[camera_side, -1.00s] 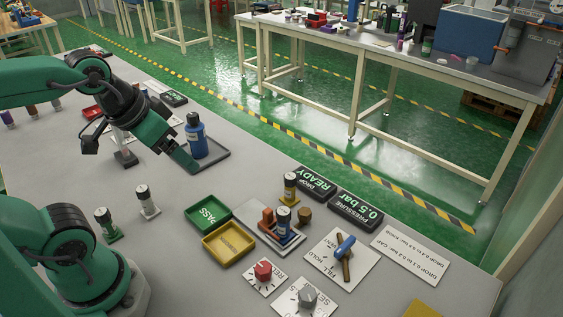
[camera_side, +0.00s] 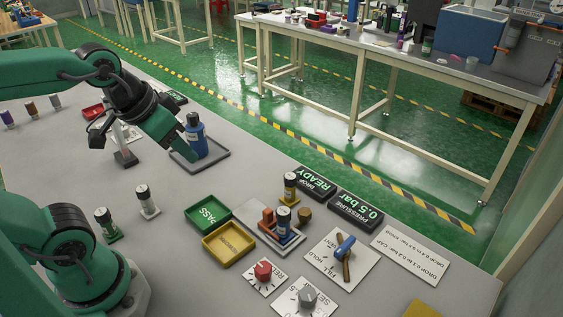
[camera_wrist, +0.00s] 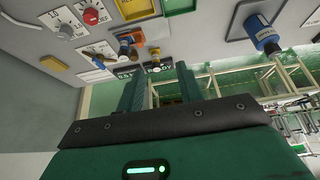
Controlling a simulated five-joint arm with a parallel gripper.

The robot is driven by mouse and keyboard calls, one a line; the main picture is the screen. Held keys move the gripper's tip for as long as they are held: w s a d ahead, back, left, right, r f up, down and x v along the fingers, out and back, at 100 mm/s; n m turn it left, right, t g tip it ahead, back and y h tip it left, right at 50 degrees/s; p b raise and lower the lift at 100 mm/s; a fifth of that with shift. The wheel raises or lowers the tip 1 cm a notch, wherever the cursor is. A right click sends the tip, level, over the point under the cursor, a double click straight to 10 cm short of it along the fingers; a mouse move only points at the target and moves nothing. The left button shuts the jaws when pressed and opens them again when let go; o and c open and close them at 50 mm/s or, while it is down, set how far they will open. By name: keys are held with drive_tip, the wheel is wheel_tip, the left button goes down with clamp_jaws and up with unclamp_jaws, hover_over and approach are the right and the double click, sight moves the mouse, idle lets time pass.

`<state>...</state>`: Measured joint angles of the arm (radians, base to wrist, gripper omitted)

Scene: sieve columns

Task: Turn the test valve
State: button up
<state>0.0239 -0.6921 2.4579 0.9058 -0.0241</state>
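The test valve (camera_side: 345,247) has a blue lever handle over a brown bar, on a white plate marked with words such as HOLD and FILL. It stands on the right part of the bench and also shows at the upper left of the wrist view (camera_wrist: 97,55). My gripper (camera_side: 187,156) is far to the left of the valve, in the air in front of the blue bottle in the side view. In the wrist view its two green fingers (camera_wrist: 160,88) are apart with nothing between them.
A blue bottle (camera_side: 196,138) stands on a grey tray (camera_side: 213,160) by my gripper. A column stand (camera_side: 270,232), a red knob (camera_side: 263,270) and a grey knob (camera_side: 307,297) surround the valve. The pressure display (camera_side: 357,211) reads 0.5 bar. Green (camera_side: 190,217) and yellow (camera_side: 229,257) trays lie between.

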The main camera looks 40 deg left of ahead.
drive_tip(key=w+d+g, duration=0.2)
drive_tip(key=w+d, duration=0.3)
drive_tip(key=w, duration=0.3)
drive_tip(key=g, duration=0.3)
approach(346, 244)
drive_tip(key=shift+w+a+f, duration=0.1)
drive_tip(key=shift+a+f, duration=0.1)
drive_tip(key=shift+a, duration=0.05)
drive_tip(key=shift+d+f, duration=0.2)
drive_tip(key=shift+f, duration=0.05)
drive_tip(key=shift+f, duration=0.15)
drive_tip(key=shift+f, duration=3.75)
clamp_jaws()
